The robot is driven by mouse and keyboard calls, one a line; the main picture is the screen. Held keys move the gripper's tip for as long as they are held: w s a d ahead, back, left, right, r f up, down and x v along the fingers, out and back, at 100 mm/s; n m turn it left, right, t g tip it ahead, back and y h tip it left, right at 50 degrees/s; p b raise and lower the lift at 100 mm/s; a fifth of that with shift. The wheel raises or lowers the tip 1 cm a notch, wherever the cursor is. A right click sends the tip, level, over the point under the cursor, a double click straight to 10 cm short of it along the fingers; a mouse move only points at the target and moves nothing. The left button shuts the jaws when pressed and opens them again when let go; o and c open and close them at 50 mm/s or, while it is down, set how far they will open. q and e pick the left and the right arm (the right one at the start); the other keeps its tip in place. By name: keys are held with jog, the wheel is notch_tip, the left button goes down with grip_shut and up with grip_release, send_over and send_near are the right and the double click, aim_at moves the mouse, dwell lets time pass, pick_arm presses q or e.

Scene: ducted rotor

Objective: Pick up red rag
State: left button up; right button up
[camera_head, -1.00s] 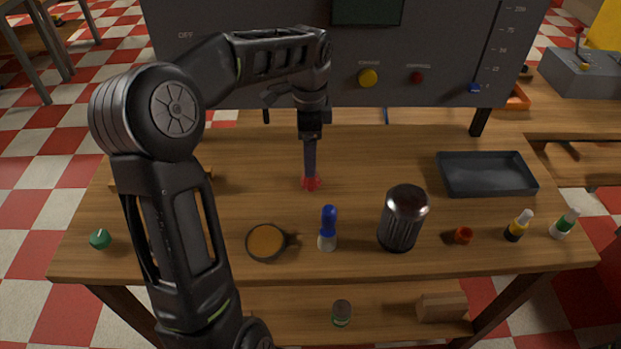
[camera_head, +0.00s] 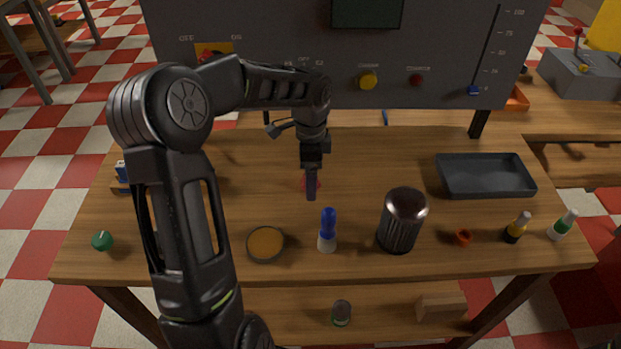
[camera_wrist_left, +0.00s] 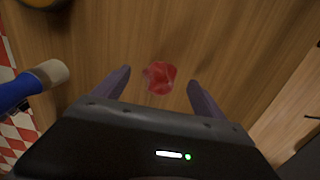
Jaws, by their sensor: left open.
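The red rag (camera_head: 304,182) is a small crumpled red piece lying on the wooden table, partly hidden behind my left gripper in the head view. In the left wrist view the rag (camera_wrist_left: 160,77) lies flat on the wood beyond the fingertips, roughly centred between them. My left gripper (camera_head: 311,196) points down near the rag. In the left wrist view its two fingers (camera_wrist_left: 158,78) are spread open with nothing between them. The right gripper is not in view.
A black tray (camera_head: 486,192) is at the right. A grey control panel (camera_head: 440,55) stands behind the table.

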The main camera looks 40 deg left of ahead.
pick_arm(q)
jog(key=shift+f, duration=0.25)
jog(key=shift+c, duration=0.2)
jog(key=c, duration=1.4)
jog(key=shift+c, duration=0.2)
notch_tip(320, 180, up, 10)
jog(key=shift+r+b, duration=0.1)
jog(key=shift+b, duration=0.3)
